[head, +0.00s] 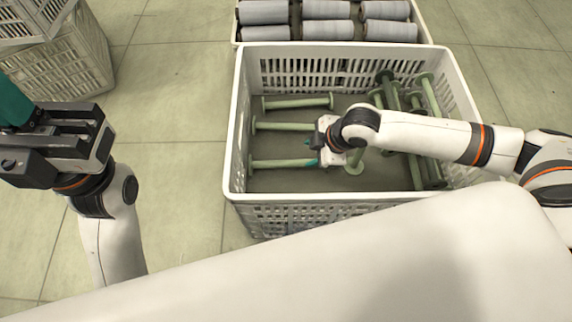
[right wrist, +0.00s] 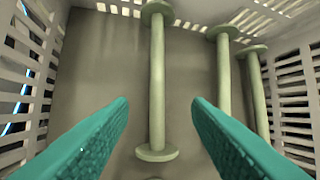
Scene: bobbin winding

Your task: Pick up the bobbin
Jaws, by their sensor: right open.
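A pale green bobbin (head: 280,163) lies flat in the white crate (head: 237,150), nearest the crate's front wall. It also shows in the right wrist view (right wrist: 157,85), running lengthwise between my teal fingers. My right gripper (head: 312,152) reaches into the crate at this bobbin's right end. It is open, with a finger on each side of the bobbin and a visible gap to both. Two more bobbins (head: 290,125) (head: 297,102) lie roughly parallel behind it. My left gripper (head: 50,145) is outside the crate at the far left; its jaw opening is unclear.
Several bobbins lie crossed and heaped in the crate's right side (head: 405,115), partly hidden by my right arm. A second crate (head: 425,30) behind holds grey wound rolls (head: 327,30). Stacked crates (head: 60,65) stand at the back left. Tiled floor (head: 180,120) between is clear.

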